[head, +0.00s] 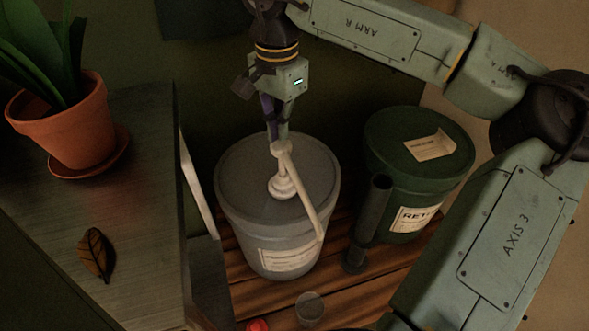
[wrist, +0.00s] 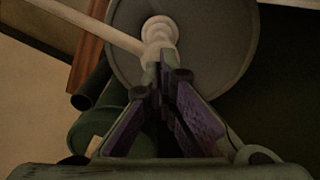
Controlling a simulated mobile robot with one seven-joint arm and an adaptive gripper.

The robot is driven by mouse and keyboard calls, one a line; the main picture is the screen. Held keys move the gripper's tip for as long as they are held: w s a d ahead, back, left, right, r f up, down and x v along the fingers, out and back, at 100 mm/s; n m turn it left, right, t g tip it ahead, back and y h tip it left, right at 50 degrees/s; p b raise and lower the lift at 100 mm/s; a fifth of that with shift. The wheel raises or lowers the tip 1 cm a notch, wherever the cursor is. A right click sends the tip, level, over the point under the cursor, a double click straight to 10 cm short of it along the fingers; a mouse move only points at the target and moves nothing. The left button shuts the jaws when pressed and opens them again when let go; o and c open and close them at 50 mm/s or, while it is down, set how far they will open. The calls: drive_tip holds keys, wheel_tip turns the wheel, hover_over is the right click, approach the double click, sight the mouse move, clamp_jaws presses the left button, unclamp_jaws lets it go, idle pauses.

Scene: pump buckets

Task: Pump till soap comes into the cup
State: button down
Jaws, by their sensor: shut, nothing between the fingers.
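A grey bucket (head: 232,215) with a label stands on a slatted wooden platform. A cream pump (head: 284,187) rises from its lid, with a long spout pointing down over the front right side. My gripper (head: 277,138) is shut and points down at the top of the pump head, touching it or just above it; I cannot tell which. In the wrist view my fingertips (wrist: 166,72) meet right in front of the pump head (wrist: 158,35). A small clear cup (head: 310,309) stands on the platform in front of the bucket, near below the spout tip. I see no soap in it.
A dark green bucket (head: 420,170) stands to the right, with a dark tube (head: 372,215) beside it. A metal counter (head: 130,220) at left holds a potted plant (head: 68,125) and a brown leaf (head: 96,254). A red object (head: 258,325) lies near the cup.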

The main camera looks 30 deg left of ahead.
wheel_tip(320, 180, up, 6)
drive_tip(key=p, duration=0.4)
drive_tip(key=shift+f, duration=0.1)
